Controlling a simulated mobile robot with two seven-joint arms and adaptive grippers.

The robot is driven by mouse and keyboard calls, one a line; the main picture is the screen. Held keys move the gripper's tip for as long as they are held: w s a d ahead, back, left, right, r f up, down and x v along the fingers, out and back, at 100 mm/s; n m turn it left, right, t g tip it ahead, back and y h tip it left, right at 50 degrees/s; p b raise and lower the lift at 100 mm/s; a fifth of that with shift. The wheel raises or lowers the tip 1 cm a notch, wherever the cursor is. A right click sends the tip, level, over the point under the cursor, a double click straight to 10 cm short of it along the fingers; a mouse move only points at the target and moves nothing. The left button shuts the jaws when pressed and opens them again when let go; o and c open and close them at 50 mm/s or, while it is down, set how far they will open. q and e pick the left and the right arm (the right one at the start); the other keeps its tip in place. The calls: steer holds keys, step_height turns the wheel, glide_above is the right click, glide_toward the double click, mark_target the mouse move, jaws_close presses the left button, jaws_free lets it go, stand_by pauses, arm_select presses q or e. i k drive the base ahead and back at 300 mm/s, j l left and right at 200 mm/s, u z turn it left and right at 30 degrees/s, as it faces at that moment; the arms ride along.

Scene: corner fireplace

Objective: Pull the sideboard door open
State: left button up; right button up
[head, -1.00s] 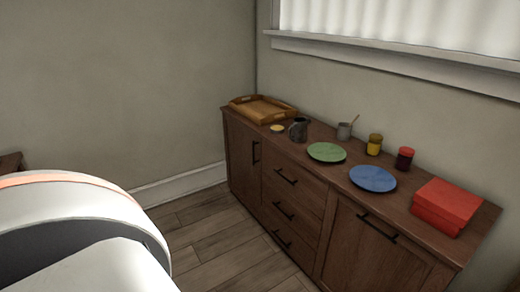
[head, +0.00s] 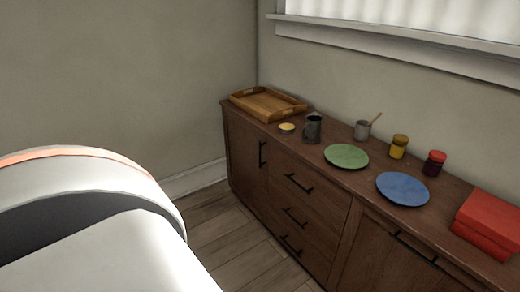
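The brown wooden sideboard (head: 318,204) stands against the wall under the window. Its left door (head: 245,157) is shut and has a dark vertical handle (head: 262,154). Its right door (head: 372,262) also looks shut and has a dark bar handle (head: 414,249) near its top; its lower part is cut off by the picture edge. Between them are several drawers with dark bar handles, all shut. A large white part of my own arm with an orange stripe fills the lower left. Neither of my grippers shows in the head view.
On the sideboard top are a wooden tray (head: 265,106), a dark mug (head: 312,127), a green plate (head: 346,156), a blue plate (head: 403,189), a yellow jar (head: 398,146), a red jar (head: 434,163) and red boxes (head: 490,222). The wooden floor (head: 232,242) before the left door is clear.

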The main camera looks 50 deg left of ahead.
mark_target(247, 148)
steer(key=i+j, duration=0.1)
steer(key=j, duration=0.5)
steer(key=i+j, duration=0.1)
steer(key=j, duration=0.5)
steer(key=i+j, duration=0.1)
steer(key=j, duration=0.55)
steer(key=i+j, duration=0.1)
steer(key=j, duration=0.5)
steer(key=z, duration=0.05)
